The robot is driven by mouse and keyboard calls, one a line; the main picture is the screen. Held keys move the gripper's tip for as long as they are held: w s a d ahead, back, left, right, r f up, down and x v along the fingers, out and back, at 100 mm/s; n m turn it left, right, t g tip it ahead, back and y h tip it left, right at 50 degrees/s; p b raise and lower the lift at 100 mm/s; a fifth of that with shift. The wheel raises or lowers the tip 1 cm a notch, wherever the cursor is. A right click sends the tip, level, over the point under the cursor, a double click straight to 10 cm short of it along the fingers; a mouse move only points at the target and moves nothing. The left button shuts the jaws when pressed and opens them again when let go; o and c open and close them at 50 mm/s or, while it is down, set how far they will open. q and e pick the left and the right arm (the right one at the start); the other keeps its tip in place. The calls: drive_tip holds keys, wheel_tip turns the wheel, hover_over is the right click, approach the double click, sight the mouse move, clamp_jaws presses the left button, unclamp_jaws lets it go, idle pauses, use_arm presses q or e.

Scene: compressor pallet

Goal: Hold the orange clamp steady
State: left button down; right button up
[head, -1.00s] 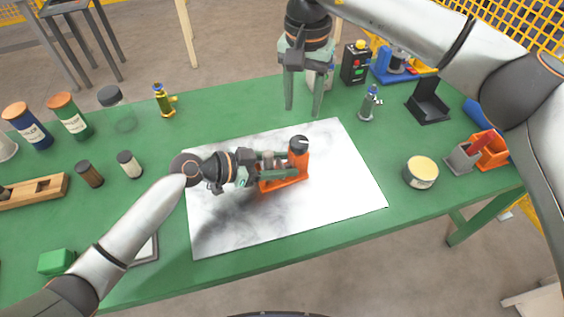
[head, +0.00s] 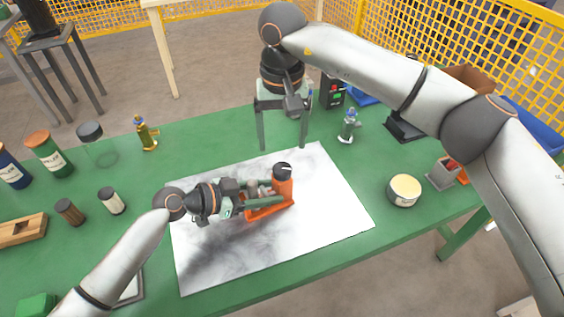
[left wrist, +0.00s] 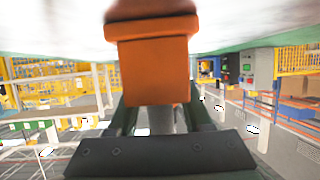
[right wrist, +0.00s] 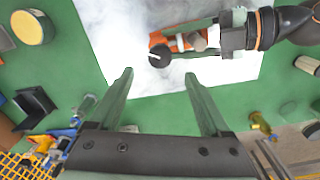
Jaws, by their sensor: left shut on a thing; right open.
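The orange clamp (head: 268,208) stands on the white marbled sheet in the middle of the table, with a black knob on its upright. My left gripper (head: 262,196) comes in from the left and is shut on the clamp. In the left wrist view the clamp's orange body (left wrist: 155,65) sits between the fingers. My right gripper (head: 282,142) is open and empty, pointing down above the sheet's back edge, behind the clamp. In the right wrist view its fingers (right wrist: 158,95) are spread apart, and the clamp (right wrist: 180,42) lies beyond them, not touching. The clamp's gripped part is partly hidden by the fingers.
The white sheet (head: 330,215) has clear room right of the clamp. A round tin (head: 404,190) stands to the right. A small silver-blue bottle (head: 349,127) stands near my right gripper.

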sight(282, 168)
wheel_tip(282, 168, down, 8)
drive_tip(key=shift+r, duration=0.15)
drive_tip(key=shift+c, duration=0.3)
clamp_jaws()
idle(0.4)
drive_tip(key=shift+r+m, duration=0.1)
drive_tip(key=shift+m, duration=0.2)
